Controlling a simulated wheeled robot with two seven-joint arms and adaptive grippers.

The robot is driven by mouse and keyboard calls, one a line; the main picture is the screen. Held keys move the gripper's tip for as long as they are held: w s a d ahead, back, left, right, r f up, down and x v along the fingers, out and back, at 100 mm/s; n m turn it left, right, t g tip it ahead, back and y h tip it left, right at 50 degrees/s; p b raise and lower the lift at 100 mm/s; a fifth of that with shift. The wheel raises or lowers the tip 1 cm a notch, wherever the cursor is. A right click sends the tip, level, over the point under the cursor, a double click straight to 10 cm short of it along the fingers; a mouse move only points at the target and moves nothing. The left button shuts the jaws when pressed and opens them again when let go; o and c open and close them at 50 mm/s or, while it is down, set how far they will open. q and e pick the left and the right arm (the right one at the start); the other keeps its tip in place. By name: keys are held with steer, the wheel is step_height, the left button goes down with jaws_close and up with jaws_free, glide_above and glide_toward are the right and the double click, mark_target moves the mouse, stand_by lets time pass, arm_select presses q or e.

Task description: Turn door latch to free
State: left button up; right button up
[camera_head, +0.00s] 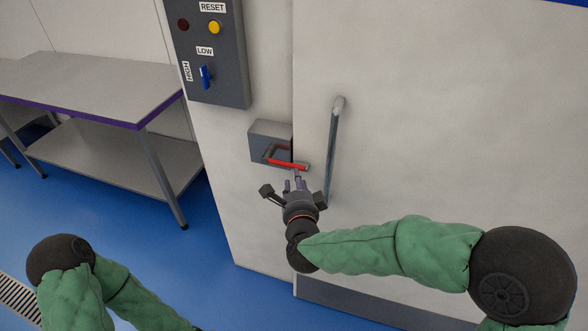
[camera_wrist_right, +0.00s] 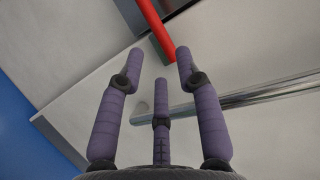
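The door latch is a grey box (camera_head: 270,142) on the wall beside the door edge, with a red handle (camera_head: 288,164) lying roughly level and its end reaching over the door edge. My right gripper (camera_head: 296,178) is just below the red handle's end. In the right wrist view its purple fingers (camera_wrist_right: 160,75) are spread and empty, and the red handle (camera_wrist_right: 154,28) is ahead of the fingertips; I cannot tell whether any finger touches it. The door (camera_head: 420,120) looks closed. My left arm shows at the lower left, but its gripper is out of view.
A vertical metal door handle (camera_head: 334,150) stands right of the latch, close to my right gripper. A control panel (camera_head: 212,60) with buttons and a blue switch is above. A steel table (camera_head: 95,85) stands at the left on blue floor.

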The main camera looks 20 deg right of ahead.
mark_target(294, 167)
steer(key=b+x, duration=0.1)
steer(key=x, duration=0.6)
steer(key=shift+w+d+f, duration=0.1)
steer(key=shift+w, duration=0.2)
jaws_close()
